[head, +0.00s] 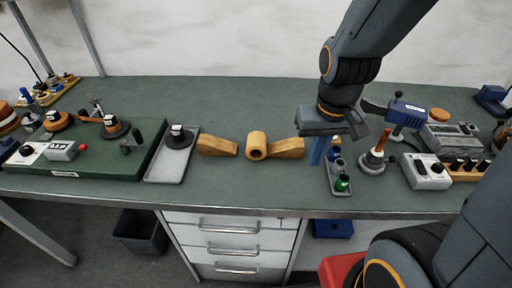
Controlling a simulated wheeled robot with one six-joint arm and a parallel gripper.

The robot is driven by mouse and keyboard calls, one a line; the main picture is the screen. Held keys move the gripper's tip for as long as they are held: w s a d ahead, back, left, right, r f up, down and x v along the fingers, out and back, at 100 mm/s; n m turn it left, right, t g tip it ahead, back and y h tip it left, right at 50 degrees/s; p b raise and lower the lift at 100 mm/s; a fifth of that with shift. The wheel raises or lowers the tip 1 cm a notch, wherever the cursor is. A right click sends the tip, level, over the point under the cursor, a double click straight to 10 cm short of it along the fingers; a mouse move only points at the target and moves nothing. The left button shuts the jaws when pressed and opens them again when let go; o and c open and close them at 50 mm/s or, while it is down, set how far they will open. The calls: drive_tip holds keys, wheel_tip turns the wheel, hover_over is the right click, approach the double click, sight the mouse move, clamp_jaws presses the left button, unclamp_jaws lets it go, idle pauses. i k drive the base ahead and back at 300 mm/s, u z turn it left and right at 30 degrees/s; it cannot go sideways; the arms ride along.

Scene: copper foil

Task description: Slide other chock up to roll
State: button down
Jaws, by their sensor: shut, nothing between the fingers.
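The roll (256,145) is a short orange-tan cylinder with a dark hole in its end, lying near the middle of the bench. One wooden chock (217,146) lies left of it with a small gap of bare bench between. The other wooden chock (288,148) lies right of it, its low end against or very near the roll; I cannot tell whether they touch. My gripper (318,158) is just right of the right chock, pointing down, with its blue fingers shut and empty. Whether the fingers touch the chock's tall end is unclear.
A grey tray (157,179) with a dark-based knob stands at left, beside a green board (100,164). A small tray (340,190) with coloured bottles stands close right of my gripper, then a copper-coloured post on a round base (372,166). The bench front is clear below the roll.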

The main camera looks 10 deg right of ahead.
sight(207, 145)
drive_tip(key=k, duration=1)
drive_tip(key=u, duration=2.1)
drive_tip(key=i, duration=1.6)
drive_tip(key=z, duration=2.4)
drive_tip(key=i, duration=0.5)
